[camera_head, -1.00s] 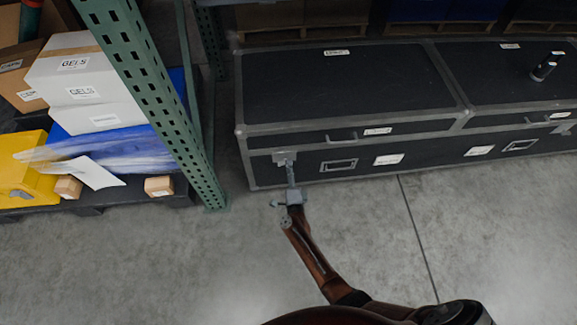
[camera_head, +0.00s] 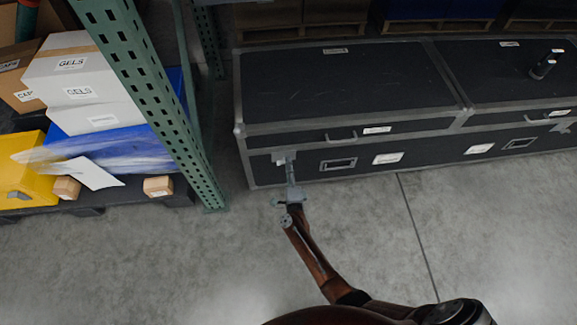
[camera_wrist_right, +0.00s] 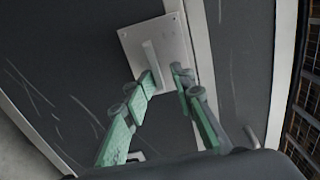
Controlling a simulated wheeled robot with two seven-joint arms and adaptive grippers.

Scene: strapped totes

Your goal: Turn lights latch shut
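The lights latch is a pale square plate (camera_wrist_right: 172,38) with a narrow raised turn handle (camera_wrist_right: 152,62), on the dark case front. In the head view the plate (camera_head: 279,157) is at the left end of the near case's front, partly covered by my right gripper (camera_head: 290,163). In the right wrist view my right gripper (camera_wrist_right: 166,78) has its two green-padded fingers apart, one on each side of the handle's lower end. The handle looks closer to the left finger; I cannot tell whether they touch. My left gripper is not in view.
The long black case (camera_head: 350,85) has metal edges, a pull handle (camera_head: 341,136) and labels. A green rack post (camera_head: 150,90) and loaded pallet are at left. The floor (camera_head: 350,230) in front is clear.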

